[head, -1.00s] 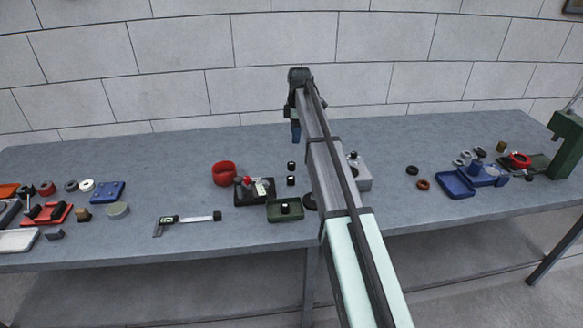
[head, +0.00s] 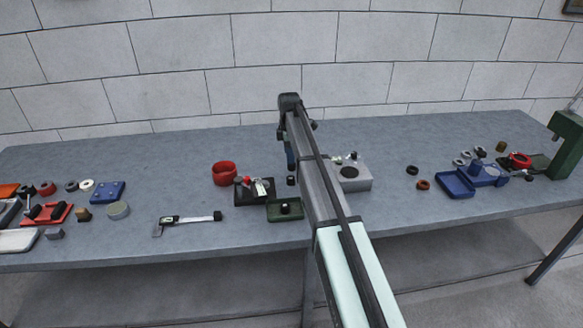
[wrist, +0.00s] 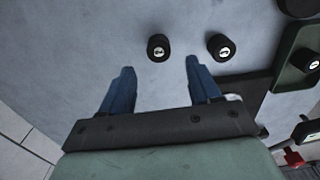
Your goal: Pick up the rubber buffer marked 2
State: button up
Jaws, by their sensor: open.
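My gripper (wrist: 159,65) is open and empty, with its two blue fingers spread apart. In the head view my gripper (head: 290,160) hangs over the middle of the table. In the wrist view a black rubber buffer (wrist: 158,47) with a white mark lies just beyond the gap between the fingertips. A second black buffer (wrist: 220,47) with a white mark stands to its right, outside the right finger. I cannot read either mark surely. The second also shows in the head view (head: 291,181); the first is hidden there behind my gripper.
A green tray (head: 271,215) holds another marked black buffer (wrist: 308,60). A black tray (head: 243,197) with small parts and a red ring (head: 225,173) lie left of the arm. A grey box (head: 356,181) stands to the right. A caliper (head: 190,220) lies at the front left.

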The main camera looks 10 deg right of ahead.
aim_at(292, 166)
jog(key=shift+d+f, duration=0.2)
jog(key=shift+f, duration=2.35)
jog(key=shift+c, duration=0.4)
jog(key=c, duration=1)
jog(key=shift+r, duration=0.1)
